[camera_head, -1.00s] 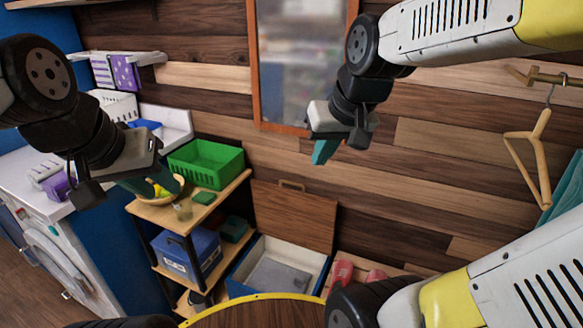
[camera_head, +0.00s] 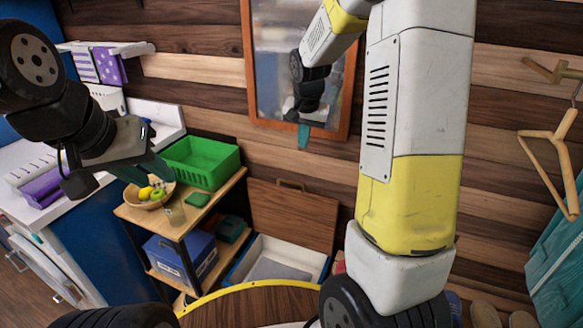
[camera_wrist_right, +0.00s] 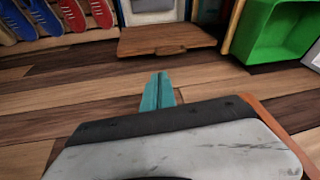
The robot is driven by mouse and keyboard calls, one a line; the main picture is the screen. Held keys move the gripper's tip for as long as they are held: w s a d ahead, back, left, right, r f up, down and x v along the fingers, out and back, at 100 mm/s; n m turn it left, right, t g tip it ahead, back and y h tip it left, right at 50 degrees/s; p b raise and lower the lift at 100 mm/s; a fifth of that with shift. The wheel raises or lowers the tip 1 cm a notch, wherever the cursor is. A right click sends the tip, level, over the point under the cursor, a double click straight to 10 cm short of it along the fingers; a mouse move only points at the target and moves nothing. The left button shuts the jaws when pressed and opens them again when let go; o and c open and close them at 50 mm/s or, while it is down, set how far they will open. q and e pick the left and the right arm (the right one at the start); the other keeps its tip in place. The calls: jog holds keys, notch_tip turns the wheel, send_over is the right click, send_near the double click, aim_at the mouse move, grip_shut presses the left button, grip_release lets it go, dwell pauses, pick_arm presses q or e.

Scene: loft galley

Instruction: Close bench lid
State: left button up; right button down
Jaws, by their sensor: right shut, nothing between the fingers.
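The bench lid (camera_head: 290,218) is a brown wooden panel standing open against the plank wall, with a small handle (camera_head: 291,186) on its top edge. Below it the open bench box (camera_head: 318,268) has pale walls and a grey item inside. In the right wrist view the lid (camera_wrist_right: 165,38) lies beyond my fingertips, apart from them. My right gripper (camera_head: 304,136) has its teal fingers together, empty, in front of the mirror's lower edge and above the lid. My left gripper (camera_head: 150,170) is over the shelf by the fruit bowl; its finger gap is unclear.
A green crate (camera_head: 204,163) and a fruit bowl (camera_head: 150,195) stand on the shelf unit left of the bench. A blue box (camera_head: 183,255) sits lower. The framed mirror (camera_head: 246,70) hangs above. A hanger (camera_head: 548,150) is at right. Shoes (camera_wrist_right: 70,14) show in the wrist view.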

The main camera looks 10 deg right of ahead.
jog(key=shift+m+g+h, duration=0.4)
jog(key=shift+m+h, duration=0.3)
jog(key=shift+h, duration=0.1)
jog(key=w+x, duration=0.1)
jog(key=x, duration=0.7)
jog(key=w+a+x, duration=0.1)
jog(key=x, duration=0.7)
jog(key=w+r+x, duration=0.1)
jog(key=w+x, duration=0.1)
jog(key=x, duration=0.6)
jog(key=shift+w+a+f, duration=0.2)
jog(key=shift+a+f, duration=0.1)
